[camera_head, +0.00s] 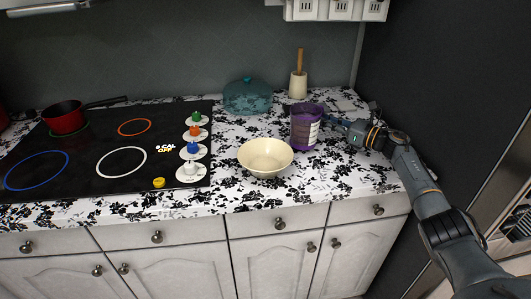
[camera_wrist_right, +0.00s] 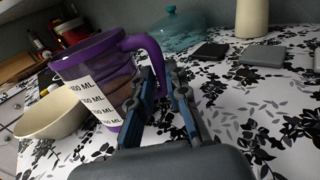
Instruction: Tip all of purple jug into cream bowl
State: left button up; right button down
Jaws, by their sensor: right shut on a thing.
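The purple jug (camera_head: 305,127) stands upright on the patterned counter, right of and behind the cream bowl (camera_head: 265,157). It is see-through purple with a white measuring scale. In the right wrist view the jug (camera_wrist_right: 88,78) shows brownish contents, and its handle faces my gripper. My right gripper (camera_head: 334,126) reaches in from the right and is shut on the jug's handle; in the wrist view its fingers (camera_wrist_right: 162,85) lie on both sides of the handle. The cream bowl also shows in the wrist view (camera_wrist_right: 50,117), beyond the jug, and looks empty. My left gripper is out of view.
A teal lidded dish (camera_head: 248,97) and a cream holder with a wooden-handled tool (camera_head: 298,84) stand behind. A cooktop (camera_head: 110,150) with a red pan (camera_head: 66,117) and several coloured knobs lies left. The dark wall (camera_head: 440,80) is close on the right.

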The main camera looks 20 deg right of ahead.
aim_at(321, 110)
jog(key=shift+r, duration=0.15)
jog(key=shift+s+a+r+n+g+h, duration=0.15)
jog(key=shift+s+a+r+n, duration=0.1)
jog(key=shift+a+r+n, duration=0.55)
jog(key=shift+s+a+r+n+g+h, duration=0.1)
jog(key=shift+s+a+r+n, duration=0.15)
jog(key=shift+a+r+n, duration=0.5)
jog(key=shift+s+a+r+n+g+h, duration=0.2)
jog(key=shift+a+r+n, duration=0.25)
jog(key=shift+r+n, duration=0.65)
jog(key=a+r+n, duration=0.1)
jog(key=r+n, duration=0.1)
jog(key=s+a+r+n+h, duration=0.1)
jog(key=a+r, duration=0.1)
jog(key=shift+s+n, duration=0.1)
jog(key=shift+n, duration=0.25)
jog(key=shift+s+a+r+n+h, duration=0.15)
jog(key=shift+a+n, duration=0.3)
jog(key=shift+n, duration=0.15)
jog(key=shift+s+a+r+n+h, duration=0.1)
jog(key=shift+s+a+n, duration=0.05)
jog(key=shift+a+n, duration=0.4)
jog(key=shift+s+a+r+n, duration=0.25)
jog(key=shift+a+r+n, duration=0.35)
jog(key=shift+r+n, duration=0.15)
jog(key=shift+a, duration=0.1)
